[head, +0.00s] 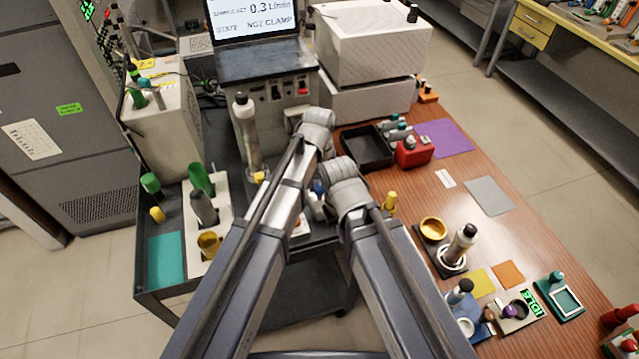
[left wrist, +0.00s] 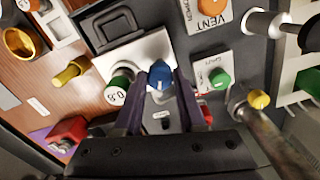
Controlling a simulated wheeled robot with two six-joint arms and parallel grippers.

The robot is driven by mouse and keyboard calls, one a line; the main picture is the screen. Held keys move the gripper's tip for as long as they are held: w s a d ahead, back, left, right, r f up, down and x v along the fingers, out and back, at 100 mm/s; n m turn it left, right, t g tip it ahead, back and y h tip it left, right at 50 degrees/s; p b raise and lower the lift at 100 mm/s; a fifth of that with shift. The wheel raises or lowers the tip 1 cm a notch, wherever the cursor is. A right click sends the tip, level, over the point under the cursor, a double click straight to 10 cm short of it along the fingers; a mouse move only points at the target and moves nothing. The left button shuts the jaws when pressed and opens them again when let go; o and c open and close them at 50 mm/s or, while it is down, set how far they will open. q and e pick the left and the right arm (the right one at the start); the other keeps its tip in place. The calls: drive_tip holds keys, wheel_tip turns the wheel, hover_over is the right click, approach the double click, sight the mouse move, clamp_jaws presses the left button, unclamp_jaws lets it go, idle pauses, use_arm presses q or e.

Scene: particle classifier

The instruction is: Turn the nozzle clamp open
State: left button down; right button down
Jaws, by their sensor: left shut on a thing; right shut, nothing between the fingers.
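A blue knob (left wrist: 160,74) with a white mark sits on a dark panel in the left wrist view. My left gripper (left wrist: 160,88) is shut on it, with one dark finger on each side. I cannot read a label on this knob, so I cannot tell whether it is the nozzle clamp. My left wrist covers the left fingers there. My right gripper (head: 345,185) is lower, beside the left arm, shut and empty; its fingers are hidden.
A green knob (left wrist: 218,76) and a white-green dial (left wrist: 119,88) flank the blue knob. An orange VENT button (left wrist: 213,10) and a yellow-tipped grey rod (left wrist: 258,112) are close by. A black tray (head: 366,149) stands on the wooden table to the right.

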sight(320, 187)
use_arm(q)
drive_tip(key=shift+n, duration=2.3)
drive_tip(key=c, duration=0.5)
unclamp_jaws()
drive_tip(key=shift+r, duration=0.15)
wheel_tip(320, 187, up, 8)
drive_tip(key=p, duration=0.8)
drive_tip(key=shift+f, duration=0.2)
drive_tip(key=shift+f, duration=0.1)
